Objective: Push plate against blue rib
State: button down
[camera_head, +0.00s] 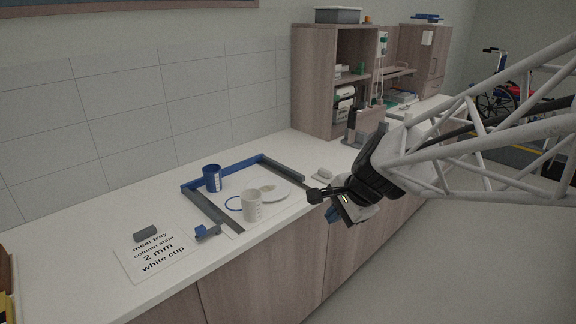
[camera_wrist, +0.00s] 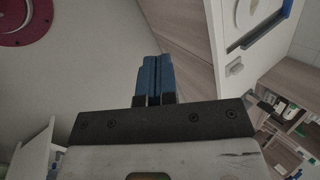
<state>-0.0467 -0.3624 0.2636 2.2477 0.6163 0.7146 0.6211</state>
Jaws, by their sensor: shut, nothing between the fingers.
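A white plate (camera_head: 278,195) lies inside the tray frame on the counter, right of a white cup (camera_head: 252,206). The blue rib (camera_head: 236,168) runs along the frame's back, and a gap shows between it and the plate. A blue cup (camera_head: 212,179) stands near the rib's left part. My gripper (camera_head: 332,215) hangs right of the frame, off the counter's front edge, clear of the plate. In the wrist view its blue fingers (camera_wrist: 154,77) are together and hold nothing. Part of the frame shows at that view's upper right.
Grey rails (camera_head: 215,211) bound the frame's sides. A printed card (camera_head: 155,257), a grey block (camera_head: 145,234) and a small blue-and-grey piece (camera_head: 207,232) lie at left. A wooden shelf unit (camera_head: 312,82) stands behind right.

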jog(key=w+a+f+m+t, duration=0.1)
jog(key=w+a+f+m, duration=0.1)
jog(key=w+f+m, duration=0.2)
jog(key=w+a+f+m+y, duration=0.1)
jog(key=w+f+m, duration=0.3)
jog(key=w, duration=0.7)
jog(key=w+a+f+m+t, duration=0.1)
jog(key=w+a+f+m, duration=0.2)
jog(key=w+m, duration=0.5)
jog(key=shift+w+a+f+t, duration=0.2)
jog(key=shift+a+f+t, duration=0.1)
jog(key=shift+f, duration=0.1)
jog(key=x, duration=0.9)
jog(key=shift+w+a+f, duration=0.15)
jog(key=shift+a, duration=0.15)
jog(key=shift+w+a+f, duration=0.1)
jog(key=shift+w+a, duration=0.75)
jog(key=shift+w, duration=0.1)
jog(key=shift+w+a, duration=0.6)
